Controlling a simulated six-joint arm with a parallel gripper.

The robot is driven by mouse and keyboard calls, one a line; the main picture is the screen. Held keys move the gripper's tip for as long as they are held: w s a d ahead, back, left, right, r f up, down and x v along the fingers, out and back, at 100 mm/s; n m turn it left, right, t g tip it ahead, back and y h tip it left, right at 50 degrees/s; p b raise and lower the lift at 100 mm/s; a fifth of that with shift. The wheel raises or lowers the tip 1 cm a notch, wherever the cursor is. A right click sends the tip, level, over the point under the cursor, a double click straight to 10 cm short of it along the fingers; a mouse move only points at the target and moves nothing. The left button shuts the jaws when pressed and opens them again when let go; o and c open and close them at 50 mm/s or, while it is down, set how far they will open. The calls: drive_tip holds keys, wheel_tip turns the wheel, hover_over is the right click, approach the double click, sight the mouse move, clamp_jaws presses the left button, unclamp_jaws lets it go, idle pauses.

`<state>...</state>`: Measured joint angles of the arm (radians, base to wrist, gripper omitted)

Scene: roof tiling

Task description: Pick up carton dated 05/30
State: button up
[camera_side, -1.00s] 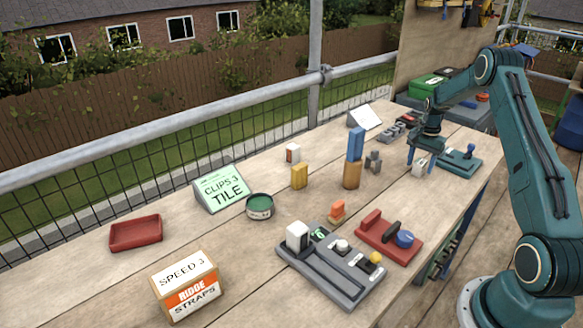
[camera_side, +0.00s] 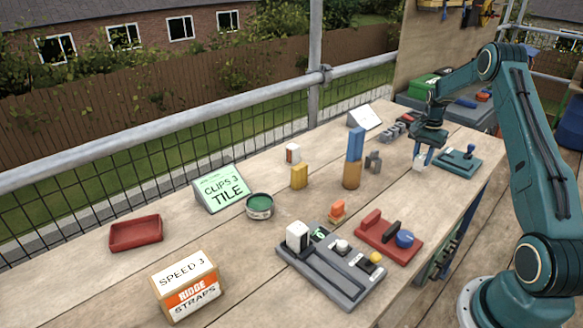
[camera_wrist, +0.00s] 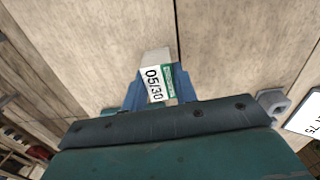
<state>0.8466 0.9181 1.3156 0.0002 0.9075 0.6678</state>
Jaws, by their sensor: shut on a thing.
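The carton dated 05/30 (camera_wrist: 154,84) is a small white box with a green band, its printed date facing the camera in the wrist view. My gripper (camera_wrist: 160,92) is shut on it, with a blue finger on each side. In the side view, the carton (camera_side: 421,162) shows below my gripper (camera_side: 423,153) near the far right part of the bench. I cannot tell whether its underside touches the bench. Its lower part is hidden in the wrist view.
A teal base with a blue-knobbed lever (camera_side: 458,162) stands just right of the carton. A red lever base (camera_side: 388,236) is nearer the front.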

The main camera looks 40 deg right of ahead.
sight(422, 155)
wheel_tip(422, 155, up, 18)
idle(0.5)
drive_tip(key=shift+w+f, duration=0.1)
idle(0.4)
